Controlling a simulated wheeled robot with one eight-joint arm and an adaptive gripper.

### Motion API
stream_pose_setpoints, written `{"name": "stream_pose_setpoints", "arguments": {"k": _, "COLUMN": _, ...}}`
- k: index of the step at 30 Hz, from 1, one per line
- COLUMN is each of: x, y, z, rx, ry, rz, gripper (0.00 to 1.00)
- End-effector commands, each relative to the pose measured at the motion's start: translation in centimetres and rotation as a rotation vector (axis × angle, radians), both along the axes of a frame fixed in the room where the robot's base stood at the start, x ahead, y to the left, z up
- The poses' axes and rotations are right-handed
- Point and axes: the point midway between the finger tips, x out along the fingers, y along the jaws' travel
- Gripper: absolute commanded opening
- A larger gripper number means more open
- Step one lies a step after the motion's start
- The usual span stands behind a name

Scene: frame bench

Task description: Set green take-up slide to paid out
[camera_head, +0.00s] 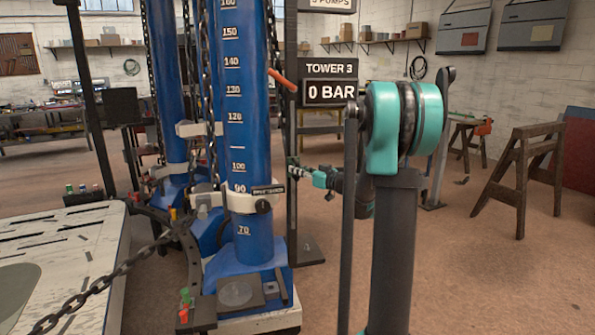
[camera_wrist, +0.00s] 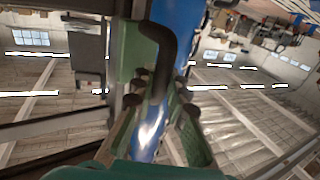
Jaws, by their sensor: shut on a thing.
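In the wrist view, a green block (camera_wrist: 136,58), which looks like the take-up slide, stands beside a dark upright rail. A dark bent handle (camera_wrist: 162,48) sticks out from it. My gripper (camera_wrist: 155,108) is closed around the lower part of this handle, with one finger on each side. In the head view, my gripper (camera_head: 296,172) reaches left to a thin dark upright (camera_head: 291,205) just right of the front blue tower (camera_head: 247,110).
A sign reading "TOWER 3, 0 BAR" (camera_head: 331,93) hangs behind my gripper. A chain (camera_head: 110,270) runs from the towers to the pale platform (camera_head: 75,225) at left. A sawhorse (camera_head: 515,180) stands at right. The floor between is clear.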

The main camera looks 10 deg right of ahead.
Motion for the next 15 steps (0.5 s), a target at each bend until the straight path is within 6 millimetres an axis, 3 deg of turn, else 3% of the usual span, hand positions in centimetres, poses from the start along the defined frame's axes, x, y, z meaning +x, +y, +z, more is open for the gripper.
{"name": "stream_pose_setpoints", "arguments": {"k": 8, "x": 0.0, "y": 0.0, "z": 0.3, "rx": 0.0, "ry": 0.0, "rz": 0.0, "gripper": 0.0}}
{"name": "stream_pose_setpoints", "arguments": {"k": 15, "x": -0.1, "y": 0.0, "z": 3.8, "rx": 0.001, "ry": 0.0, "rz": 0.0, "gripper": 0.0}}
